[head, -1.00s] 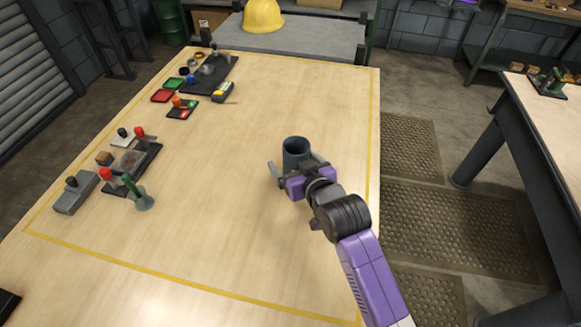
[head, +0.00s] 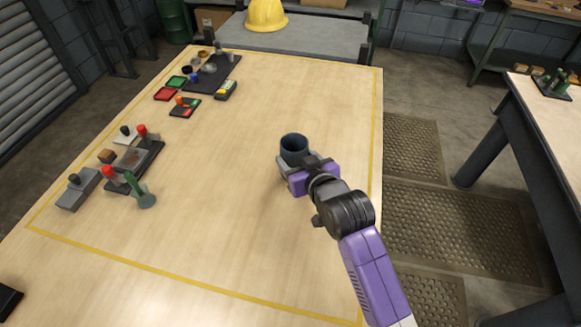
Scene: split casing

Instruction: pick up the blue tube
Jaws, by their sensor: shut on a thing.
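The blue tube (head: 294,144) is a dark blue-grey open cylinder. It stands upright near the right part of the wooden table (head: 230,210), its open top facing up. My gripper (head: 294,164) is shut on the tube from the near side, with the jaws around its body. The lower part of the tube is hidden behind the jaws and the purple wrist. I cannot tell whether its base touches the table.
At the left stand a grey block (head: 77,188), a dark fixture with red knobs (head: 136,162) and a green part (head: 141,194). Trays and small parts lie at the far left. The table around the tube is clear. A yellow hard hat (head: 266,14) sits beyond the far edge.

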